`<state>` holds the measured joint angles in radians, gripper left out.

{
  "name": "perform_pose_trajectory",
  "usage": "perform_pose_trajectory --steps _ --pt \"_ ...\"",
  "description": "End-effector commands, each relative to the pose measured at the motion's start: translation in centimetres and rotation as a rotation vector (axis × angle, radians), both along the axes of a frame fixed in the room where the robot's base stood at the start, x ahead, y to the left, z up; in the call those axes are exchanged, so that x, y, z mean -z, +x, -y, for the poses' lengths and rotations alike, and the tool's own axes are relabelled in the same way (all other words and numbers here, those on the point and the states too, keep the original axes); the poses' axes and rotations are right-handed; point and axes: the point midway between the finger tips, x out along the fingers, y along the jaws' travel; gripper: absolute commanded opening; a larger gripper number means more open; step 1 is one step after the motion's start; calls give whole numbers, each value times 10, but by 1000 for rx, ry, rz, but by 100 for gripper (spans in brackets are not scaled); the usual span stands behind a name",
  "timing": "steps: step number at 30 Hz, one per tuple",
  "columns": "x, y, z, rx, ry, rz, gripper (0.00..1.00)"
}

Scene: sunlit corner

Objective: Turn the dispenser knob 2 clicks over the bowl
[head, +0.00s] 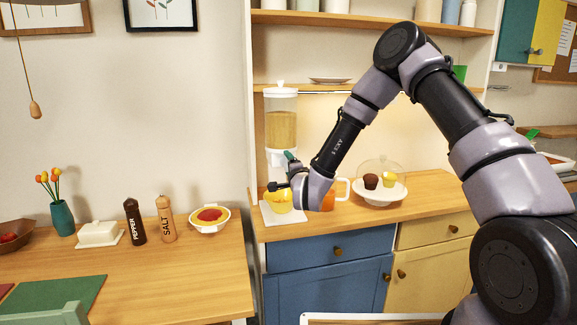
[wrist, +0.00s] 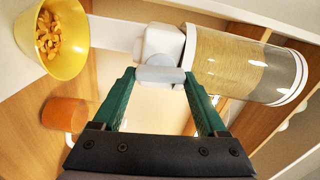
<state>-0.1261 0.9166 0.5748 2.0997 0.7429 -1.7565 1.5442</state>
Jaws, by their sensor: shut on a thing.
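The dispenser (head: 281,131) stands on the counter with tan grain in its clear cylinder; it lies sideways in the wrist view (wrist: 235,65). Its grey knob (wrist: 160,75) sits on the white neck, between my green fingertips. My gripper (wrist: 162,82) is shut on the knob; in the head view my gripper (head: 284,178) is in front of the dispenser's lower part and hides the knob. The yellow bowl (head: 279,204) stands on the white base below the spout. In the wrist view the bowl (wrist: 72,58) holds some golden cereal pieces.
An orange mug (head: 328,196) stands close right of the bowl, partly behind my wrist. A cake stand (head: 379,195) with two muffins under a dome is farther right. A shelf (head: 330,88) runs above. A bowl of red food (head: 209,219) is on the left table.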

Motion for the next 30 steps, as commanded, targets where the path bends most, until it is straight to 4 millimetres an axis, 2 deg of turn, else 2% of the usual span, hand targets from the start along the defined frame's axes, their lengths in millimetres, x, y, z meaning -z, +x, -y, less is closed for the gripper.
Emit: perform_pose_trajectory --steps 9,22,23,24,25,30 --pt "1 0 1 1 79 -25 19" --pt "2 0 1 1 87 -28 19" --pt "2 0 1 1 87 -28 79" --pt "2 0 1 1 87 -28 94" --pt "2 0 1 1 87 -28 100" --pt "1 0 1 1 87 -27 100"
